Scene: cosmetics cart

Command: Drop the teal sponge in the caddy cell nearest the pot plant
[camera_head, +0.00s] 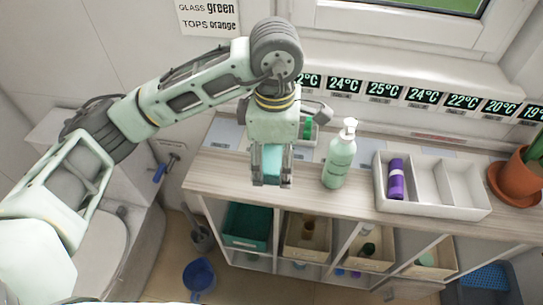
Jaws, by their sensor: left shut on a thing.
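My left gripper (271,180) is shut on the teal sponge (272,160) and holds it near the left part of the cart top, to the left of the pump bottle. The fingers hide part of the sponge. The white caddy (480,211) sits on the cart top at the right and has three cells in a row. Its left cell holds a purple tube (397,180); the middle and right cells look empty. The pot plant (519,180), in a terracotta pot, stands just right of the caddy, beside the right cell. My right gripper is not in view.
A pale green pump bottle (340,160) stands between my left gripper and the caddy. The wooden cart top (330,205) has bins on the shelves below. A row of temperature displays (384,90) runs along the back. A blue bucket (199,274) is on the floor.

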